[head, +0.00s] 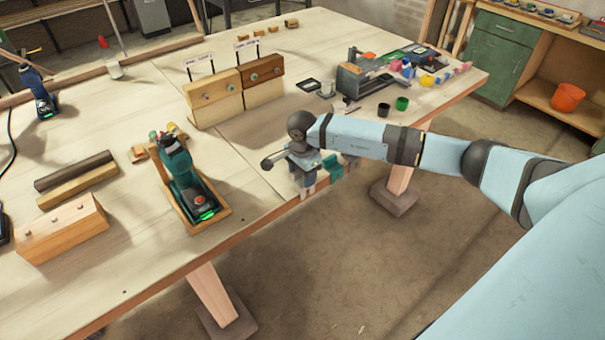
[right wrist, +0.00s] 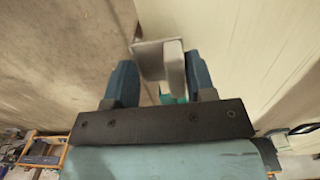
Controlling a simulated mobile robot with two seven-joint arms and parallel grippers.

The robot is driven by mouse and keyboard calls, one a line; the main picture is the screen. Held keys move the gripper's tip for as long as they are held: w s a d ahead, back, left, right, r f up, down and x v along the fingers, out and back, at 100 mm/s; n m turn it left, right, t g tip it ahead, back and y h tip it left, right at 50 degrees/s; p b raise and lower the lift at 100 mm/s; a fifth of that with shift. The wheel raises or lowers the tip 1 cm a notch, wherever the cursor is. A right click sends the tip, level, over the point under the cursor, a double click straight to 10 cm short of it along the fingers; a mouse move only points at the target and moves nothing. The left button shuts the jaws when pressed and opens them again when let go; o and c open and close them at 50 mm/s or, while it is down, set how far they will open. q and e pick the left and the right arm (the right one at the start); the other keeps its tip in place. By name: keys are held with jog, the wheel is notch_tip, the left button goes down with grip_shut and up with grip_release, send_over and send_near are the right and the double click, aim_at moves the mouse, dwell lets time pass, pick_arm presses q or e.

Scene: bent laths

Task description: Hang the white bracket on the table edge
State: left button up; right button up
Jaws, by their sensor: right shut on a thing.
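My right gripper (head: 308,182) points down at the front edge of the table (head: 262,216), beside the table's long side. In the right wrist view, the white bracket (right wrist: 172,66) stands between the two blue fingers of my right gripper (right wrist: 159,62), which is shut on it. The bracket looks pale grey, with a flat part towards the left finger. It overlaps the table edge in that view; I cannot tell whether it touches the edge. In the head view the gripper and wrist mostly hide the bracket. My left gripper is not in view.
A green cordless tool (head: 183,178) in a wooden holder stands left of the gripper. Wooden blocks on stands (head: 213,96) are behind it. Black and green cups (head: 402,103) and a grey machine (head: 362,75) stand further right. The floor beside the table is clear.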

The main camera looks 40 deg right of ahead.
jog(key=shift+f+b, duration=1.15)
jog(key=shift+f, duration=0.05)
dwell(0.6)
jog(key=o, duration=1)
jog(key=shift+r+p, duration=1.7)
jog(key=shift+r, duration=1.8)
jog(key=shift+a, duration=0.1)
